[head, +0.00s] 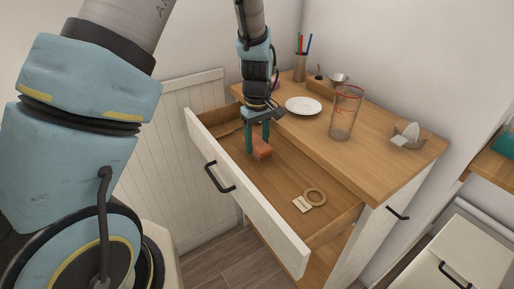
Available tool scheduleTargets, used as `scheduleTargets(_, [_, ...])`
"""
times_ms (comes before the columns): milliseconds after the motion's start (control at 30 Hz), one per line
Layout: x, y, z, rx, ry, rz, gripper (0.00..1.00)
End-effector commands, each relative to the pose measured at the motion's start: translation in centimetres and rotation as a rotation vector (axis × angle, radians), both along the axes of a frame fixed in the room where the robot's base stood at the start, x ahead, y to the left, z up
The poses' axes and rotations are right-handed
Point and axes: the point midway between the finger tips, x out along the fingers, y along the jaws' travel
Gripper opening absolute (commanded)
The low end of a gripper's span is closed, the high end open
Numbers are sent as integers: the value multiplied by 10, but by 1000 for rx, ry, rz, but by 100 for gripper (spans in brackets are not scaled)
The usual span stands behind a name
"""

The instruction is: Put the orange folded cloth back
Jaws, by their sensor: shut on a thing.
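The orange folded cloth (262,149) is a small block-like bundle inside the open top drawer (285,187), toward its left part. My gripper (258,140) points down into the drawer from above. Its teal fingers are shut on the cloth, one at its left and one at its far right side. I cannot tell whether the cloth touches the drawer floor.
On the dresser top (371,164) stand a white plate (303,105), a clear glass (345,113), a pen cup (300,67) and a small dish (408,130). The drawer's middle floor is clear.

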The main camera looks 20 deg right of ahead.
Motion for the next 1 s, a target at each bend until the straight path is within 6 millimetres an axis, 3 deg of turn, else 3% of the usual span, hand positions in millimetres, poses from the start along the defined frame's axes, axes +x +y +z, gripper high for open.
scheduleTargets(200, [0,1,-26,2,1,1,10])
scheduleTargets(567, [0,1,-30,1,0,1,10])
scheduleTargets(600, [0,1,-30,1,0,1,57])
scheduleTargets(833, [0,1,-29,1,0,1,83])
scheduleTargets(1000, [0,1,-29,1,0,1,85])
